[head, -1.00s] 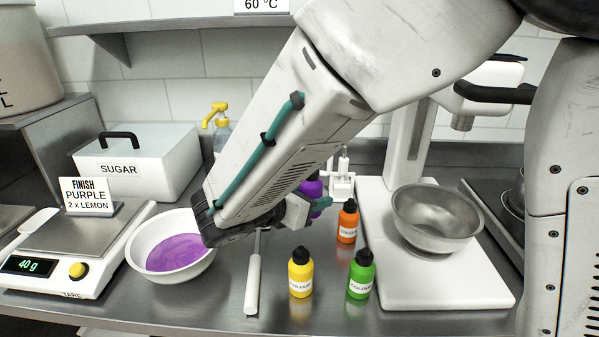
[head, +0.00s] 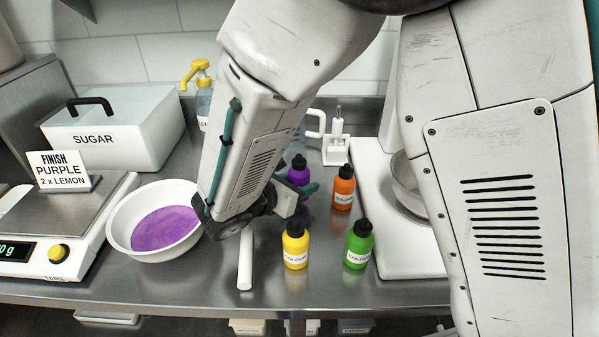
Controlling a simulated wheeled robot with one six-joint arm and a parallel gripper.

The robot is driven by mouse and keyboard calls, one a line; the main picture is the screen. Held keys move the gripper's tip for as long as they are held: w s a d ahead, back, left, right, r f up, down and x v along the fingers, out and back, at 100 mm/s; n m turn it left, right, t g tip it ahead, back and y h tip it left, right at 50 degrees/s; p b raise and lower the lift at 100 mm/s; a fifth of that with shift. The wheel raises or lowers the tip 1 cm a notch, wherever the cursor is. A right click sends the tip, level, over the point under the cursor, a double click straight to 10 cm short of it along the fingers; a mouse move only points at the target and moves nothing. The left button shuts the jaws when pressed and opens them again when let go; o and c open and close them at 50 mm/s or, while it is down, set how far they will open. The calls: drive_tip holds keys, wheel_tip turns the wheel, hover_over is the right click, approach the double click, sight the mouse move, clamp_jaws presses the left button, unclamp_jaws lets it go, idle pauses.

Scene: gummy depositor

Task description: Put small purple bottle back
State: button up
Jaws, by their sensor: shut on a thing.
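The small purple bottle (head: 299,171) has a black cap and stands behind the yellow bottle, left of the orange one. My gripper (head: 306,190) is shut on it, with a teal fingertip showing at its right side. My gripper hides the bottle's lower part, so I cannot tell whether its base touches the counter. The orange bottle (head: 343,188), yellow bottle (head: 295,246) and green bottle (head: 358,245) stand upright on the steel counter.
A white bowl of purple mix (head: 122,232) is left of my gripper, beside the scale (head: 62,245). A white-handled tool (head: 245,262) lies below my gripper. A metal bowl (head: 408,185) on a white stand is at right, partly hidden by my arm.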

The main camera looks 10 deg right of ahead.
drive_tip(key=shift+f, duration=0.45)
drive_tip(key=shift+f, duration=0.7)
drive_tip(key=o, duration=1.1)
drive_tip(key=shift+o, duration=0.2)
drive_tip(key=v, duration=0.7)
drive_tip(key=shift+s+a+r, duration=0.25)
